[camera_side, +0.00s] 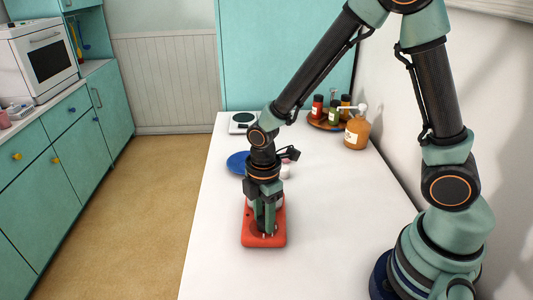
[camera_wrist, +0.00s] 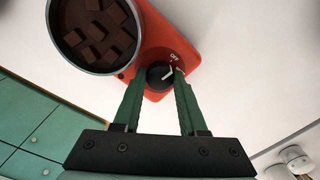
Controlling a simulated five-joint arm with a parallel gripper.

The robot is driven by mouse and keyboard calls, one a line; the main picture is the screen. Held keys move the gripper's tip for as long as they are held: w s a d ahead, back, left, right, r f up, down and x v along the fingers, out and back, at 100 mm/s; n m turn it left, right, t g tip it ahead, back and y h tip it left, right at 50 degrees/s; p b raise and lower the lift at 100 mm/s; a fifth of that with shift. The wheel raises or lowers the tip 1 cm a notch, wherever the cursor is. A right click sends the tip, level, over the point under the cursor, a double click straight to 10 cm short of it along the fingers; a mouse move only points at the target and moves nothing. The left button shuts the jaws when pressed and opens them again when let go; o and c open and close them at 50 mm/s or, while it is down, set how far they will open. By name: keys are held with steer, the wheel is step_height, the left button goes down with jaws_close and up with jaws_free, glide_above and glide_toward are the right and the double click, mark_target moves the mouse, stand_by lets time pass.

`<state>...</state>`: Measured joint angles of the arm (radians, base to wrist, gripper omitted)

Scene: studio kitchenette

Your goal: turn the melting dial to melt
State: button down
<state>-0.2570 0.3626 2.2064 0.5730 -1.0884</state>
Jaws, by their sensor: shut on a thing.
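The red melting base (camera_side: 248,236) stands on the white counter below my arm. In the wrist view the red base (camera_wrist: 186,35) carries a round metal pot (camera_wrist: 52,42) holding several brown chocolate chunks. The black melting dial (camera_wrist: 155,84) sits on the base beside the pot, with a white pointer line and the word OFF near it. The pointer slants up and right, roughly toward OFF. My gripper (camera_wrist: 160,75) has one green finger on each side of the dial and is shut on it. In the side view my gripper (camera_side: 265,230) points down and hides the dial.
A blue plate (camera_side: 238,161) lies behind the base, and a white scale (camera_side: 241,122) is farther back. An orange pump bottle (camera_side: 357,134) and a wooden tray (camera_side: 318,124) with several small bottles stand at the back right. The counter right of the base is clear.

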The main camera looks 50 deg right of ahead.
steer(key=m, duration=1.2)
steer(key=shift+m, duration=2)
steer(key=shift+c, duration=2.2)
jaws_free()
steer(key=shift+r, duration=0.1)
step_height(320, 180, up, 12)
